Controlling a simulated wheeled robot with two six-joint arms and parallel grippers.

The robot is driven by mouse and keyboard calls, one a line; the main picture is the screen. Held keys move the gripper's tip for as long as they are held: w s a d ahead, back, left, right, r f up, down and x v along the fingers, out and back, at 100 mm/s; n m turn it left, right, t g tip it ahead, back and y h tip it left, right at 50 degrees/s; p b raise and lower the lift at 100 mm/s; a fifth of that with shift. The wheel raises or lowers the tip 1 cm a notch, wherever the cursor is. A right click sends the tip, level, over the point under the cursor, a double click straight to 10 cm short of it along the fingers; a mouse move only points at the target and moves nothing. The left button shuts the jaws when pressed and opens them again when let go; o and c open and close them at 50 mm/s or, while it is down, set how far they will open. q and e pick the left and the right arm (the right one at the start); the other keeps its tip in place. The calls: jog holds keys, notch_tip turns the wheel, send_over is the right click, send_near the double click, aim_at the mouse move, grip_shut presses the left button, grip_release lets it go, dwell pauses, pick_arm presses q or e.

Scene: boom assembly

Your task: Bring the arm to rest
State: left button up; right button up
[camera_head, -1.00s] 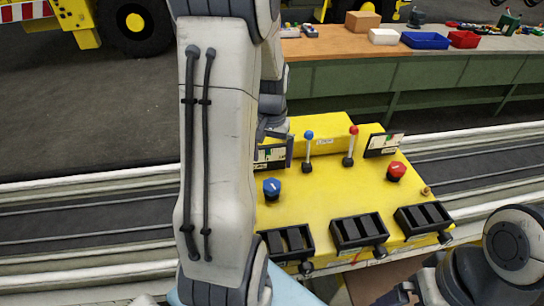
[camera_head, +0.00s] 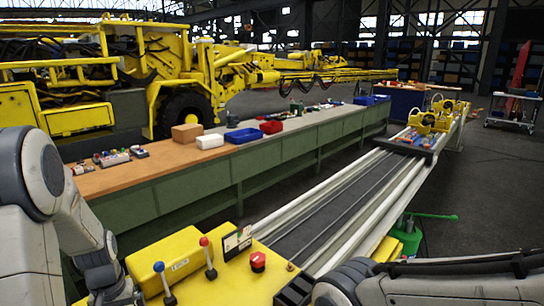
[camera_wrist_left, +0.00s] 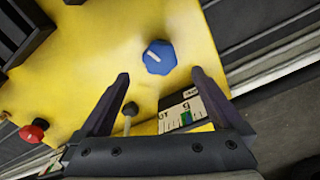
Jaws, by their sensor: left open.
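My left arm (camera_head: 55,180) comes in at the left edge of the head view, beside the yellow control console (camera_head: 222,285). My left gripper (camera_wrist_left: 161,75) shows in the left wrist view with its two dark fingers spread and nothing between them. Beyond the fingertips is a blue knob (camera_wrist_left: 159,57), apart from them. A red button (camera_wrist_left: 33,131) lies left of the gripper. In the head view the console carries a blue-topped lever (camera_head: 160,268), a red-topped lever (camera_head: 204,242) and a red button (camera_head: 258,262). My right arm (camera_head: 430,282) shows at the bottom right; its gripper is hidden.
A long green workbench (camera_head: 205,183) stands behind the console, with a blue bin (camera_head: 243,136), a red bin (camera_head: 271,127) and boxes on it. A rail track (camera_head: 335,210) runs off to yellow machine parts (camera_head: 432,116). Dark floor is open at the right.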

pick_arm(q)
notch_tip(320, 180, down, 6)
jog(key=shift+p, duration=0.4)
jog(key=shift+r, duration=0.1)
